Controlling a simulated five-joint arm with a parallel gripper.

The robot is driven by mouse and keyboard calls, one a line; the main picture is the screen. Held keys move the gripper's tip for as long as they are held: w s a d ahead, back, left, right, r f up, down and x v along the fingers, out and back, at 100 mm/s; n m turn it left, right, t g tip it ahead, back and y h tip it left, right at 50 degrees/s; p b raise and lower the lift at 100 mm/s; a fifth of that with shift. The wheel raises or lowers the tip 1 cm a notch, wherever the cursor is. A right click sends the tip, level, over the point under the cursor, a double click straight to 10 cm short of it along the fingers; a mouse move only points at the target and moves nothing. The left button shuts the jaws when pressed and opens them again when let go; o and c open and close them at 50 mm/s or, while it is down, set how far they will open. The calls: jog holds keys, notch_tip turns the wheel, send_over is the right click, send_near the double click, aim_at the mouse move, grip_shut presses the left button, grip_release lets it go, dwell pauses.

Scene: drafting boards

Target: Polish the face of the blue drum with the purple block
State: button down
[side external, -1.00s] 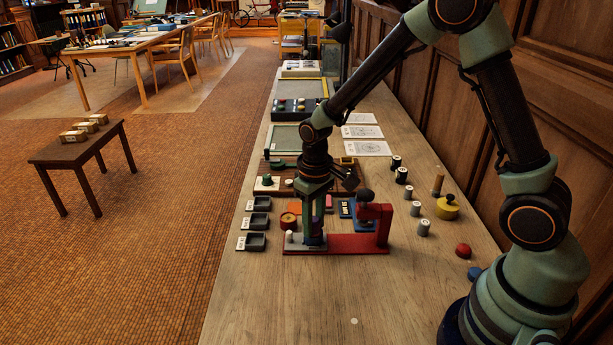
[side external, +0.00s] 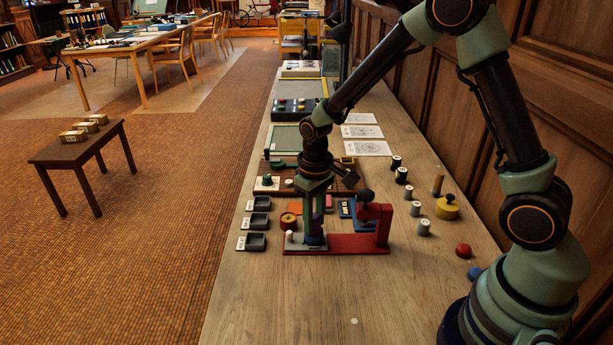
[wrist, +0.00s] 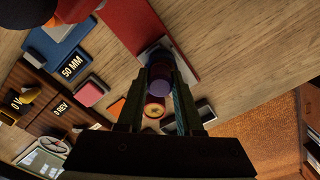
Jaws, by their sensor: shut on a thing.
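My gripper (side external: 315,232) points down over the left end of a red fixture and is shut on the purple block (wrist: 160,88), which shows between the two fingers in the wrist view. A dark blue part that looks like the blue drum (side external: 314,240) sits at the fingertips on the fixture's grey end. The fingers hide much of it, and I cannot tell whether the block touches its face.
The fixture's red base (side external: 345,244) carries a red upright (side external: 383,226) with a black knob to the right. Black trays (side external: 256,242) line the left edge. Front table space is clear.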

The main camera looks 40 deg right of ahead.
jog(key=shift+s+a, duration=0.2)
jog(key=shift+s+a, duration=0.2)
jog(key=shift+w+d, duration=0.25)
dwell(1.3)
jog(key=shift+s+a, duration=0.25)
jog(key=shift+w+d, duration=0.2)
jog(key=shift+d, duration=0.05)
dwell(2.7)
jog(key=shift+s+a, duration=0.25)
jog(key=shift+r, duration=3.5)
